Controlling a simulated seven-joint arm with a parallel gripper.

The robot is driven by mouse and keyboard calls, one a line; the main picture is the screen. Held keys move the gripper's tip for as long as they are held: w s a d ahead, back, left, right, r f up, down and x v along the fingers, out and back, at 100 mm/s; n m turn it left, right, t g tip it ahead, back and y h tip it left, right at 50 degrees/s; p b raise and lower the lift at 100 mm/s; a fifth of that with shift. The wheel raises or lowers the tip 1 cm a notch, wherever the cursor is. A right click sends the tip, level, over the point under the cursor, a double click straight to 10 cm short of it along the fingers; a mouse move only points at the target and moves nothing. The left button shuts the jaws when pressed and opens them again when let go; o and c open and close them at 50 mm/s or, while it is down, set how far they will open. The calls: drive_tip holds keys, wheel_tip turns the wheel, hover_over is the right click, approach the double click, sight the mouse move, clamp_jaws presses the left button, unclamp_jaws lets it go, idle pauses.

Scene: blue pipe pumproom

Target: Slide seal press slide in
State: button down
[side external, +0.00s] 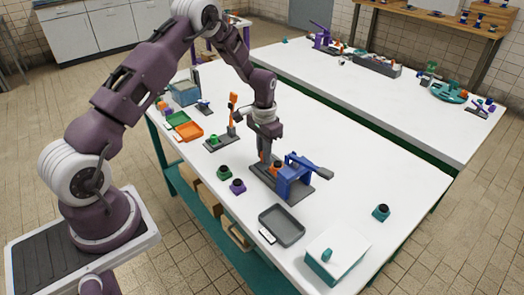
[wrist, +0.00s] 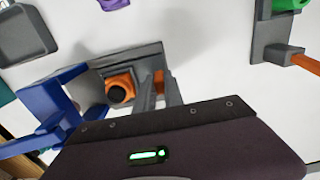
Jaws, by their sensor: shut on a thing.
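The seal press (side external: 293,180) is blue with a long lever, on a dark grey base on the white table. Its blue frame (wrist: 62,100) fills the left of the wrist view. A grey slide (wrist: 140,58) carries an orange piece with a black round top (wrist: 117,92), beside the blue frame. My gripper (side external: 265,160) points down at the press's left end. In the wrist view my gripper (wrist: 159,92) has its two grey fingers shut on an orange handle (wrist: 158,77) at the slide's end. How far the slide sits under the press is partly hidden.
A grey tray (side external: 282,226) and a white box (side external: 337,252) stand in front. Green (side external: 223,172) and purple (side external: 237,186) pieces lie to the left. An orange-levered device (side external: 232,118) stands behind. The table right of the press is mostly clear, with one teal piece (side external: 381,212).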

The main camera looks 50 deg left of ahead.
sight(281, 165)
drive_tip(key=d, duration=0.7)
drive_tip(key=shift+d, duration=0.35)
drive_tip(key=c, duration=1.4)
unclamp_jaws()
drive_tip(key=shift+c, duration=0.2)
